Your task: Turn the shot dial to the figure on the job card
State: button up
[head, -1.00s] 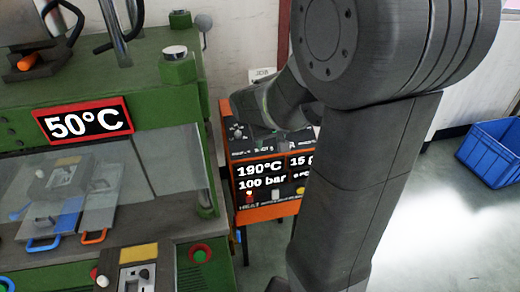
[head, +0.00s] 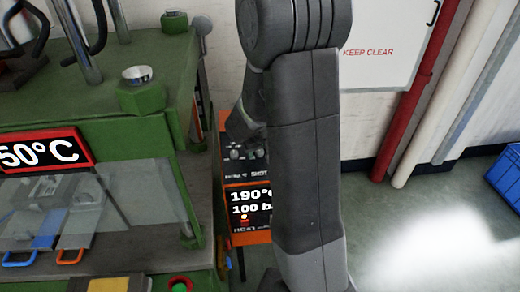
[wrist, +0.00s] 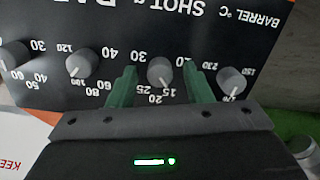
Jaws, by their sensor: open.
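The shot dial (wrist: 160,70) is a round grey knob on the dark panel, under the upside-down "SHOT g" label in the wrist view. Its white mark appears to point near 15. My gripper (wrist: 158,80) is open, with one green finger on each side of the dial. I cannot tell whether the fingers touch it. In the head view my arm hides the gripper and the shot dial. The orange-framed console (head: 259,237) shows 190°C and a cut-off pressure line; its shot figure is hidden. The job card does not show now.
Neighbouring knobs flank the fingers in the wrist view: the barrel knob (wrist: 231,82) on the right and another knob (wrist: 82,63) on the left. A green press (head: 110,100) stands left of the console. A blue crate (head: 505,172) lies on the floor at right.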

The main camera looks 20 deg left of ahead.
jog(key=shift+c, duration=0.5)
jog(key=c, duration=0.9)
jog(key=shift+b, duration=0.3)
jog(key=m+b, duration=0.2)
jog(key=shift+f+m+b, duration=0.2)
jog(key=shift+m+b, duration=0.15)
jog(key=shift+m, duration=0.05)
jog(key=shift+r+m+b, duration=0.2)
jog(key=shift+m+b, duration=1.7)
jog(key=shift+m, duration=0.6)
jog(key=o, duration=1)
